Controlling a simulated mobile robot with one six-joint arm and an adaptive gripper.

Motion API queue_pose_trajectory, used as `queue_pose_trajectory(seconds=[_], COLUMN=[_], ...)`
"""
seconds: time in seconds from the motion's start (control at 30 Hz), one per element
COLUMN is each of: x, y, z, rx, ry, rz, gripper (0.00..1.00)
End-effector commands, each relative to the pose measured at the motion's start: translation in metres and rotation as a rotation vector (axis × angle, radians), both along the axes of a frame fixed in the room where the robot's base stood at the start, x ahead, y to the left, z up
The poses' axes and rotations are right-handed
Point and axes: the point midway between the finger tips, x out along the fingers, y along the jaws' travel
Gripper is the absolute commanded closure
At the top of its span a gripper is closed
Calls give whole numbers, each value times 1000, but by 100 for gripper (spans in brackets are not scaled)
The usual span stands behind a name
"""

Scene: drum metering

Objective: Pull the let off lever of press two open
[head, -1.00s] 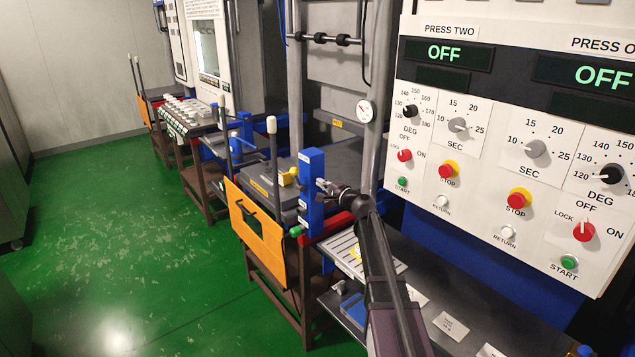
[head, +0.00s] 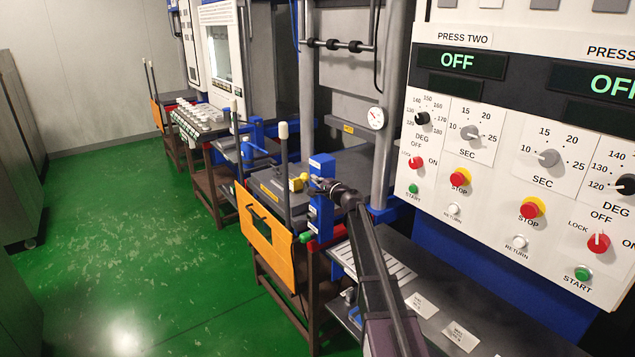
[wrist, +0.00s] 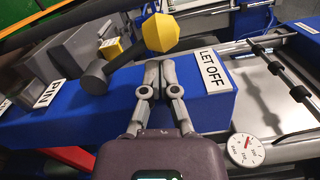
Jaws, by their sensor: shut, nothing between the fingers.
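The let off lever is a dark grey handle with a yellow faceted knob (wrist: 160,32), beside a LET OFF label (wrist: 210,71) on a blue block (wrist: 185,105) in the wrist view. In the head view the yellow knob (head: 299,182) shows left of the blue upright block (head: 320,205). My gripper (wrist: 159,68) is shut and empty, its fingertips over the blue block, just below the knob in the picture and right of the lever's grey hub. In the head view my gripper (head: 316,186) is at the block; whether it touches the lever cannot be told.
A PIN label (wrist: 50,92) is left on the same blue block. A pressure gauge (wrist: 245,150) is at lower right. The control panel (head: 520,130) with PRESS TWO reading OFF stands right of my arm. An orange panel (head: 266,225) hangs in front; green floor (head: 130,240) is free at left.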

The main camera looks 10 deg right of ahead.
Motion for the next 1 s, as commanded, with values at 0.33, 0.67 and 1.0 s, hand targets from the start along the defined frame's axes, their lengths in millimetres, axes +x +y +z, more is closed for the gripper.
queue_pose_trajectory(seconds=[0.33, 0.67, 1.0], x=[0, -1, -2], y=[1, 9, 19], z=[0, 0, -1], rx=[-3, -41, -69], ry=[-2, -18, -32], rz=[1, 6, 14], gripper=[100, 100, 100])
